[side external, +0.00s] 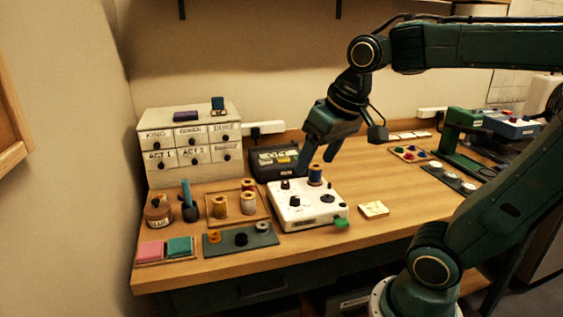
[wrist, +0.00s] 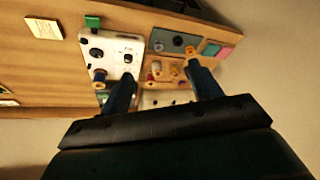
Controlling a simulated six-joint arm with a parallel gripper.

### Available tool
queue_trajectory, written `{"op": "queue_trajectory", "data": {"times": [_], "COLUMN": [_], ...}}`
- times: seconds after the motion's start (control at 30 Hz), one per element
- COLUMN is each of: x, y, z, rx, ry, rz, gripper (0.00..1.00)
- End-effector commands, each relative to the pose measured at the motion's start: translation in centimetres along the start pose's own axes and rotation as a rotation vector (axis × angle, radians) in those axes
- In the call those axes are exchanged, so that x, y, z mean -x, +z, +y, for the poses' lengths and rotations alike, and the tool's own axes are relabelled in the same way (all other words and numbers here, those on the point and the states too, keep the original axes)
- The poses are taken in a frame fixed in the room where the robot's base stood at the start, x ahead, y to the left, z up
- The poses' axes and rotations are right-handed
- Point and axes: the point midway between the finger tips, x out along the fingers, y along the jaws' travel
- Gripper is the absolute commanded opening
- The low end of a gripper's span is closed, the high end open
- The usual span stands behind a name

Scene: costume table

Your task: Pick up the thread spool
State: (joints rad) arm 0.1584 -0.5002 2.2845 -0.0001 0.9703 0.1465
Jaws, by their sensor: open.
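A blue thread spool (side external: 315,176) with wooden ends stands upright on the white box (side external: 296,214). In the wrist view, a round wooden spool end (wrist: 100,76) shows at the white box's edge, left of the left finger. My gripper (side external: 315,165) is open, fingers pointing down, close to the blue spool in the side view. In the wrist view my gripper (wrist: 160,71) has nothing visibly held between its spread fingers.
A dark grey plate (side external: 265,240) with rings lies in front of the tray. Pink (side external: 150,250) and teal (side external: 180,246) pads lie at the front left. A labelled drawer cabinet (side external: 190,148) stands behind. A yellow notepad (side external: 374,209) lies on clear wood to the right.

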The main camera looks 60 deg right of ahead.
Motion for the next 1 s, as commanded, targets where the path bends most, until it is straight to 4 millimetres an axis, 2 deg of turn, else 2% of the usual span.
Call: {"op": "queue_trajectory", "data": {"times": [0.1, 0.27, 0.5, 0.8, 1.0], "x": [-0.5, -1.3, -3.3, -6.7, -9.4], "y": [-2.7, -5.9, -10.2, -14.3, -15.8], "z": [1.3, 3.3, 7.2, 13.8, 18.9], "rx": [-0.111, -0.255, -0.471, -0.746, -0.925], "ry": [0.029, 0.065, 0.117, 0.182, 0.224], "rz": [-0.038, -0.081, -0.145, -0.218, -0.265], "gripper": [0.63, 0.63, 0.63, 0.63, 0.63]}}
